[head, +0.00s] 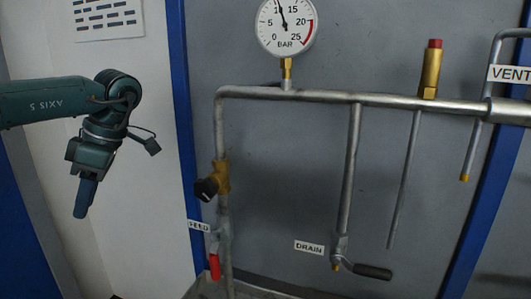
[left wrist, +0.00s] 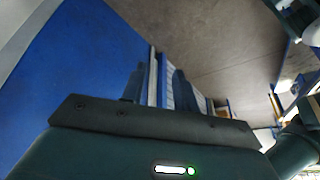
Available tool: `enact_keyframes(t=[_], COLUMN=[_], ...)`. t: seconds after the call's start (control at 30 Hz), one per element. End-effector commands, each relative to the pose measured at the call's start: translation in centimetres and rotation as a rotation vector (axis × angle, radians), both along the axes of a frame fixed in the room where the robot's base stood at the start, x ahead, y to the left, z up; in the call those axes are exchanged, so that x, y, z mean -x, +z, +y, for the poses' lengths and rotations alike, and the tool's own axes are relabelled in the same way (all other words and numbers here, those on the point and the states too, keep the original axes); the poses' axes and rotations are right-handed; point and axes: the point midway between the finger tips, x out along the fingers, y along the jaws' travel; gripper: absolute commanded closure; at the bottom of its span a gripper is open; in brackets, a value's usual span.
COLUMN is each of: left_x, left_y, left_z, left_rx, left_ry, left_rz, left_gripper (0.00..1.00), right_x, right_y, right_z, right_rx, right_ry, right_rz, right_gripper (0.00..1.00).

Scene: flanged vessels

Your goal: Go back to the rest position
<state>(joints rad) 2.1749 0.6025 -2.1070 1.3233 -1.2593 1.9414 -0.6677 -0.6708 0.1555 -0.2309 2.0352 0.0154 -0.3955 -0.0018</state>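My left gripper (head: 83,203) hangs at the left of the head view, fingers pointing down, in front of the pale wall. It is well to the left of the pipework and touches nothing. In the left wrist view the two dark fingers of the left gripper (left wrist: 158,82) stand apart with a gap and nothing between them. My right gripper is in neither view.
A grey panel with blue posts carries a pressure gauge (head: 286,24), a brass valve with a black knob (head: 207,188), a red feed handle (head: 214,266), a drain lever (head: 372,271) and a brass relief valve (head: 431,70). Free room surrounds my left gripper.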

Motion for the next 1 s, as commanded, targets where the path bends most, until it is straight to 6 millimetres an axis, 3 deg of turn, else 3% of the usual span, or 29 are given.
enact_keyframes(t=[0.27,0.4,0.5,0.7,0.8,0.9,1.0], left_x=[0.5,2.9,5.5,9.6,10.5,10.4,9.7], left_y=[-10.1,-15.8,-18.5,-19.9,-19.6,-19.1,-19.1], left_z=[-8.9,-16.2,-21.8,-30.3,-32.9,-34.2,-34.3], left_rx=[0.322,0.598,0.825,1.233,1.402,1.54,1.642], left_ry=[-0.069,-0.042,0.038,0.336,0.549,0.8,1.079], left_rz=[0.08,0.157,0.227,0.378,0.454,0.525,0.589], left_gripper=[0.7,0.7,0.7,0.7,0.7,0.7,0.7], right_x=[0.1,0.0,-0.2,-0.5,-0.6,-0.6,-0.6], right_y=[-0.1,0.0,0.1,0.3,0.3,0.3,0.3], right_z=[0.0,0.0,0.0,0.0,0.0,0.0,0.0], right_rx=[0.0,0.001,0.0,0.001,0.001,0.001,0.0], right_ry=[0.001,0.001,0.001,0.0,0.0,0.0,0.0], right_rz=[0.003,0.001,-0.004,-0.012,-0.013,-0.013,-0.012], right_gripper=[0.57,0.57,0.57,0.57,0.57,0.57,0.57])
